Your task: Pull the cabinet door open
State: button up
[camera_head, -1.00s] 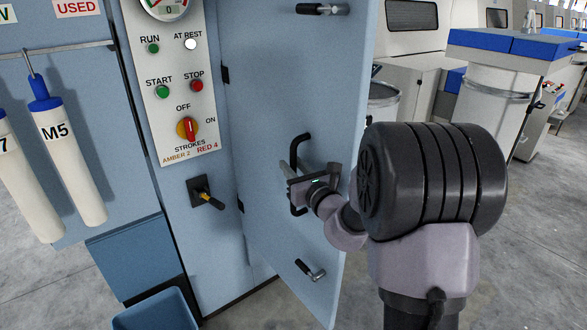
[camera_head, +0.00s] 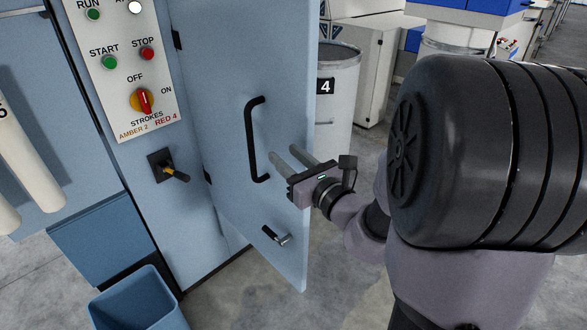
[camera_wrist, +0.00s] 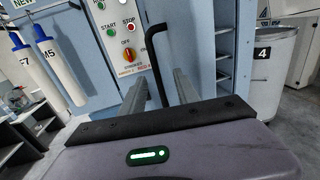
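The light blue cabinet door (camera_head: 225,110) stands swung outward, hinged on its left, with its free edge toward me. Its black bar handle (camera_head: 252,140) runs upright on the door face. A smaller lever handle (camera_head: 275,236) sits lower down. My gripper (camera_head: 290,155) is open and empty, its two fingers parallel and apart, just right of the bar handle near the door's free edge. In the wrist view, the bar handle (camera_wrist: 155,60) shows beyond and between the open fingers (camera_wrist: 155,85); they do not grip it.
A control panel (camera_head: 125,70) with buttons and a red knob is on the cabinet left of the door. A blue bin (camera_head: 135,300) stands on the floor at lower left. A grey can marked 4 (camera_head: 335,90) stands behind the door. Open shelves (camera_wrist: 225,50) show in the wrist view.

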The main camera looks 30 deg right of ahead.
jog(key=s+b, duration=0.1)
jog(key=b, duration=0.2)
jog(key=s+b, duration=0.1)
jog(key=b, duration=0.1)
jog(key=shift+s+f+b, duration=0.2)
jog(key=shift+f+b, duration=0.15)
jog(key=shift+b, duration=0.05)
jog(key=s+a+f+n+g+y, duration=0.2)
jog(key=s+a+n+g+y, duration=0.15)
jog(key=a+n, duration=0.55)
jog(key=s+a+f+n+g+y, duration=0.35)
jog(key=a+n, duration=0.25)
jog(key=a, duration=0.6)
jog(key=s+a+f+n+g, duration=0.3)
jog(key=s+n+g, duration=0.1)
jog(key=s+n, duration=0.2)
jog(key=s+d+f+n+g+h, duration=0.1)
jog(key=s+d+n+h, duration=0.4)
jog(key=n, duration=0.5)
jog(key=shift+s+f+h, duration=0.5)
jog(key=shift+s+f, duration=0.05)
jog(key=shift+f, duration=0.3)
